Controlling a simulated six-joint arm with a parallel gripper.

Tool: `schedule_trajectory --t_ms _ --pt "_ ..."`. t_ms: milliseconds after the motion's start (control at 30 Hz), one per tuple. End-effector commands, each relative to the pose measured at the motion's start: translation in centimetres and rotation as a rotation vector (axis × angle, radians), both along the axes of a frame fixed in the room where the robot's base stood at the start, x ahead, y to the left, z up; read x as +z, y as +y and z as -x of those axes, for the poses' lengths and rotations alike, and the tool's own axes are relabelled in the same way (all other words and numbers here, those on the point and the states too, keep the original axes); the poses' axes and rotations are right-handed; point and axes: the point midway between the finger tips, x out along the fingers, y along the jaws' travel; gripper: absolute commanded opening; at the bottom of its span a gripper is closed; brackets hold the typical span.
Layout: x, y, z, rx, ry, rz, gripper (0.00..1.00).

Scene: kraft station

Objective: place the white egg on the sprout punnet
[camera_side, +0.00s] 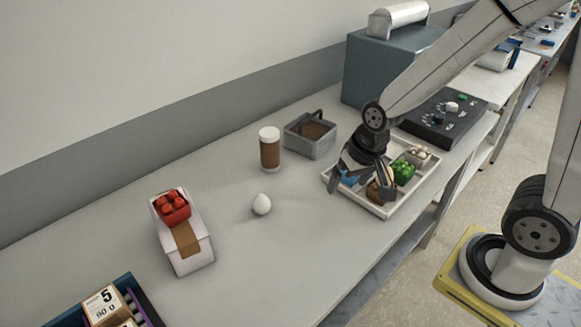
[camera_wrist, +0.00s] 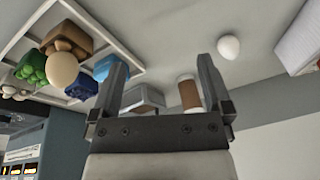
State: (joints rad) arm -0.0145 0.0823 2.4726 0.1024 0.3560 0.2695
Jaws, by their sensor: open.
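The white egg (camera_side: 261,204) stands on the bare table left of my gripper in the side view; it also shows at the upper right of the wrist view (camera_wrist: 228,46). The sprout punnet, heaped with green sprouts (camera_side: 403,171), sits in the white tray (camera_side: 392,213) at the right, and in the wrist view (camera_wrist: 32,72) it is at the far left. My gripper (camera_side: 362,188) is open and empty, over the left part of the tray, and hides some of its contents. Its two fingers (camera_wrist: 162,72) are spread apart in the wrist view, with nothing between them touching either finger.
The tray also holds a mushroom punnet (camera_side: 419,155), a brown-filled punnet (camera_wrist: 68,40), blue items (camera_wrist: 112,68) and a cream egg-shaped thing (camera_wrist: 62,70). A brown jar (camera_side: 269,150) and grey basket (camera_side: 310,136) stand behind the egg. A white box with a tomato punnet (camera_side: 173,209) stands left.

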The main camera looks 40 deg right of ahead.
Motion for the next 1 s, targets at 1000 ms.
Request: schedule_trajectory --t_ms 1000 --pt "-4.0 7.0 -13.8 -1.741 0.242 -0.605 1.00"
